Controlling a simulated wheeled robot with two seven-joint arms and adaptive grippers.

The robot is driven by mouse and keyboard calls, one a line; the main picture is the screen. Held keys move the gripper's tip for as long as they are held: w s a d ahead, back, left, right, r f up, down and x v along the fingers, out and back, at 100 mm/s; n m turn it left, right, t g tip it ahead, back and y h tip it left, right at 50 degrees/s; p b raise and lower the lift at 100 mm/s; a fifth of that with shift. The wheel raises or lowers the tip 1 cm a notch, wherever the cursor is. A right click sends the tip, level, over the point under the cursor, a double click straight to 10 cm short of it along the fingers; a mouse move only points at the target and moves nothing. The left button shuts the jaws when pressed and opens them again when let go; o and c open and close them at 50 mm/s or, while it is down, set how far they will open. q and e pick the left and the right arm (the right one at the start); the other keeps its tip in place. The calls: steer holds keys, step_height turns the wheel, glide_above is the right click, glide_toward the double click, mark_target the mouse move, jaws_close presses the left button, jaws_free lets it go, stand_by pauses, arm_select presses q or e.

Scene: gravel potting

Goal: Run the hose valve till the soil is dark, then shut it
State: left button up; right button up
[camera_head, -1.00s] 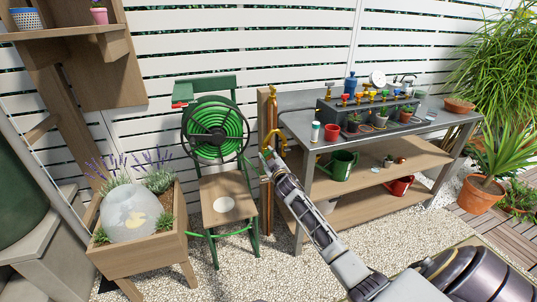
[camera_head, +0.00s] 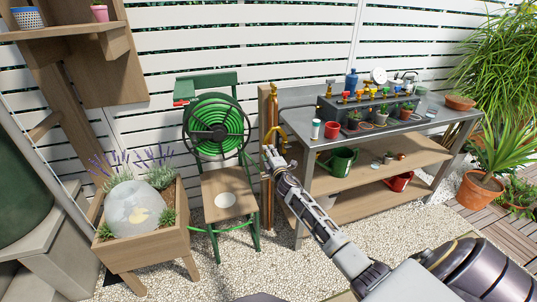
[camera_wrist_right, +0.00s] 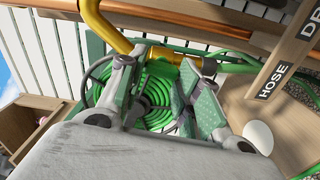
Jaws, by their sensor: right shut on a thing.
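A yellow tap (camera_head: 277,132) stands on a wooden post (camera_head: 268,185) left of the metal bench. My right gripper (camera_head: 268,152) is at the tap, just below its curved body. In the right wrist view the yellow pipe (camera_wrist_right: 102,25) runs down to a yellow part (camera_wrist_right: 165,54) between my fingers, and the gripper (camera_wrist_right: 160,82) is shut on it. Whether the valve is open or shut I cannot tell. A board there reads HOSE (camera_wrist_right: 272,82). Small pots (camera_head: 353,124) stand on the bench; their soil is too small to judge. My left gripper is not in view.
A green hose reel (camera_head: 215,130) hangs on a green chair (camera_head: 228,200) left of the post. A wooden planter (camera_head: 140,250) with lavender and a clear dome stands farther left. The metal bench (camera_head: 300,130) is close on the right. Gravel lies open in front.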

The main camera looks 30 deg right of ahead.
steer(key=shift+f+n, duration=0.1)
steer(key=shift+n, duration=0.5)
steer(key=o, duration=1)
steer(key=shift+s, duration=0.1)
steer(key=shift+v, duration=5.95)
